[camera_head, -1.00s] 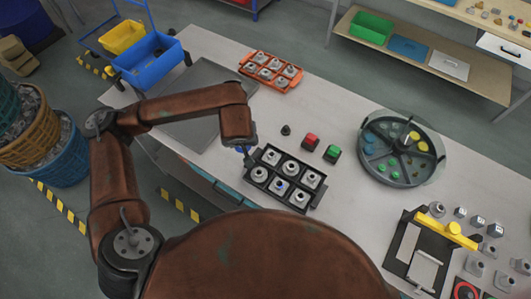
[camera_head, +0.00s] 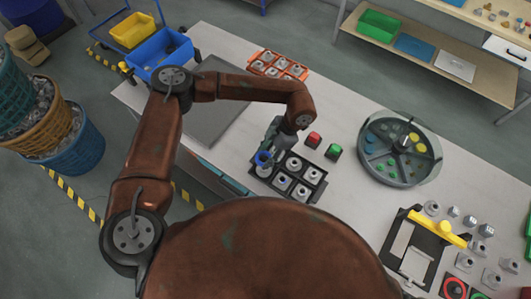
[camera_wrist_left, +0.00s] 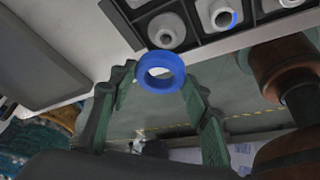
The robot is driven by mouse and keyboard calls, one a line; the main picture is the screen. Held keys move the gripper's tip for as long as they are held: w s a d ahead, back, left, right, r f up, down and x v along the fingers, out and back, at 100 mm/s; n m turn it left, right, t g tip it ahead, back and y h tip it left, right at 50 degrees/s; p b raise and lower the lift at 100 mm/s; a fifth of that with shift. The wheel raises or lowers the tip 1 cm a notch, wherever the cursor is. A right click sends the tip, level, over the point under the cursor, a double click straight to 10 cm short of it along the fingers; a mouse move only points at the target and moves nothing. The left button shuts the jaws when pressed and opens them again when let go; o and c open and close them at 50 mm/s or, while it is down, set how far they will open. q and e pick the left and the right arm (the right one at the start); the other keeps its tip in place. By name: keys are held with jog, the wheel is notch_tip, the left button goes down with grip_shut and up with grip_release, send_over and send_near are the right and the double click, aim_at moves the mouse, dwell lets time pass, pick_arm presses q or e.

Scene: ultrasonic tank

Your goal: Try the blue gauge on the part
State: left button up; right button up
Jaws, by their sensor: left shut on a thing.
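My left gripper (camera_head: 266,152) is shut on the blue gauge (camera_wrist_left: 160,72), a ring whose hole faces the wrist camera. The blue gauge also shows in the head view (camera_head: 263,159), at the left end of the black tray (camera_head: 318,190). In the wrist view the ring is between the two fingertips, just below the tray's edge in the picture. The black tray holds several grey round parts on pale squares; one part (camera_head: 284,183) has blue at its middle. The gripper hides part of the tray's back-left corner. My right gripper is not in view.
A red block (camera_head: 313,139) and a green block (camera_head: 333,152) stand behind the black tray. A round sorting dish (camera_head: 365,160) is to the right. An orange tray (camera_head: 300,76) of parts is at the back. A black and yellow fixture (camera_head: 414,252) stands front right.

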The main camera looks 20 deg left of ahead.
pick_arm(q)
jog(key=b, duration=0.2)
send_over(261, 169)
jog(key=w+d, duration=0.1)
jog(key=d, duration=0.1)
jog(key=shift+w+a+f, duration=0.1)
jog(key=shift+f, duration=1.05)
jog(key=shift+w+a+f, duration=0.1)
jog(key=shift+f, duration=1.05)
jog(key=shift+f+b, duration=0.35)
jog(key=shift+f, duration=0.45)
jog(key=shift+f+b, duration=0.35)
jog(key=shift+f, duration=0.1)
jog(key=shift+f+b, duration=0.6)
jog(key=shift+f, duration=0.25)
jog(key=shift+r+p, duration=1)
jog(key=shift+r, duration=1.55)
